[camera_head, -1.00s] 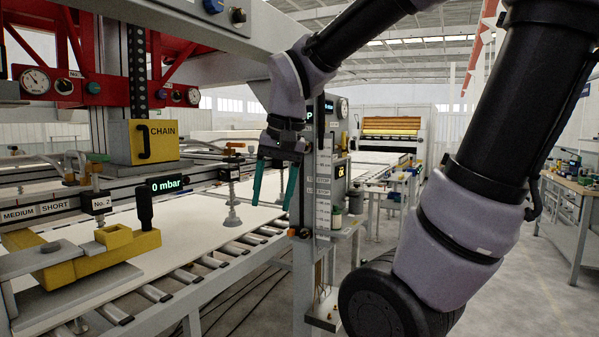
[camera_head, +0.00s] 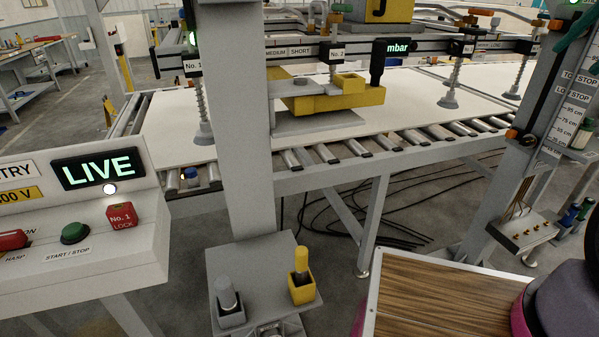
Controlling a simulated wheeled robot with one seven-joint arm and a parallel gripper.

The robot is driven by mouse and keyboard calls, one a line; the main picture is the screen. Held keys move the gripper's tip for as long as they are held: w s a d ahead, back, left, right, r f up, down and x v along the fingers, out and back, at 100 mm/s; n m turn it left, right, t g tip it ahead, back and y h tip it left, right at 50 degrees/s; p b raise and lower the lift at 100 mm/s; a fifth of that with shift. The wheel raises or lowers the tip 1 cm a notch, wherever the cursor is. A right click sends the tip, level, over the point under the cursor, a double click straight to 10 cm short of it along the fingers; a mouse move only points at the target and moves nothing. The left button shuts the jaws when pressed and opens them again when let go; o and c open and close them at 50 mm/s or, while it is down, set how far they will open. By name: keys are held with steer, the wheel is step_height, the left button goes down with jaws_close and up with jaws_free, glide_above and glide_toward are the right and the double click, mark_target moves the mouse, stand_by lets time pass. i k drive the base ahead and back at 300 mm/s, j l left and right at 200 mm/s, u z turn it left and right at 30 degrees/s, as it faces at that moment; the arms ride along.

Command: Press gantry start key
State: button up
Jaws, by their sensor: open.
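A grey control panel (camera_head: 120,250) stands at the left edge of the head view. On its front is a round green key (camera_head: 74,233) above the label START / STOP. A lit LIVE display (camera_head: 98,168) is above it.
Beside the green key are a red No. 1 LOCK block (camera_head: 121,216) and a red switch (camera_head: 13,239). A grey post (camera_head: 236,130) stands just right of the panel. Behind are a roller conveyor (camera_head: 330,152) with a white sheet (camera_head: 400,100) and hanging suction cups (camera_head: 449,100).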

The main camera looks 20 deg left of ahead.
mark_target(73, 230)
steer(key=k+j+u, duration=0.2)
steer(key=k+j, duration=0.15)
steer(key=u, duration=2.05)
steer(key=k+j, duration=0.05)
steer(key=j, duration=0.05)
